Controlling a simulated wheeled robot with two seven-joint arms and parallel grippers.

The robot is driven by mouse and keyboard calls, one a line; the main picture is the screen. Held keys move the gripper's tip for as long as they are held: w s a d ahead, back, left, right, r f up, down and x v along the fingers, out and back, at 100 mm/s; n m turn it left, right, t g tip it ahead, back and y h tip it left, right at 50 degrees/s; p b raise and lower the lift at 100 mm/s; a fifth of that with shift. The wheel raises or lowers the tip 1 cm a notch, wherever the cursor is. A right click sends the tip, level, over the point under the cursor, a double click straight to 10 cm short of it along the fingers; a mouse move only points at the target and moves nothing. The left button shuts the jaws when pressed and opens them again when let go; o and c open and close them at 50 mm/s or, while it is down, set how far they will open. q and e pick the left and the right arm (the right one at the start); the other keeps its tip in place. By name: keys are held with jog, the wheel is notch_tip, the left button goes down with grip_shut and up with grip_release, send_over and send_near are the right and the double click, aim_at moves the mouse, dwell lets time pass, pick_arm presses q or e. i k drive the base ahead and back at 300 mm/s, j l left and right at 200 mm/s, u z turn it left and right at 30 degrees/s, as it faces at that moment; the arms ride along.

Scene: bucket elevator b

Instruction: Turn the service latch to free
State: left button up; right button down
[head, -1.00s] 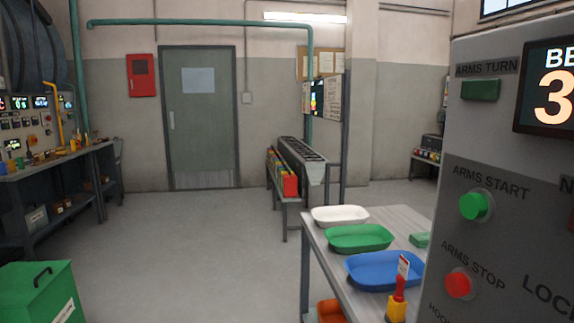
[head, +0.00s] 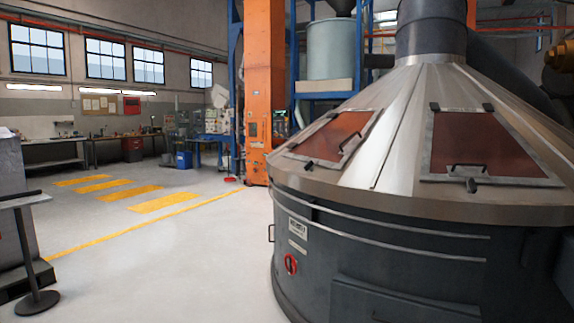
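I cannot make out a service latch in the head view. An orange bucket elevator column (head: 265,80) stands at the back centre, with dark fittings and small panels on its lower part that are too small to read. Neither of my grippers is in view.
A large dark round machine (head: 400,255) with a metal cone top and hatches fills the right side. A black stand (head: 37,270) is at the left edge. Clear floor with yellow markings (head: 163,202) lies between. Benches (head: 125,146) line the back wall.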

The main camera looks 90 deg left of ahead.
aim_at(310, 166)
jog(key=u, duration=2.65)
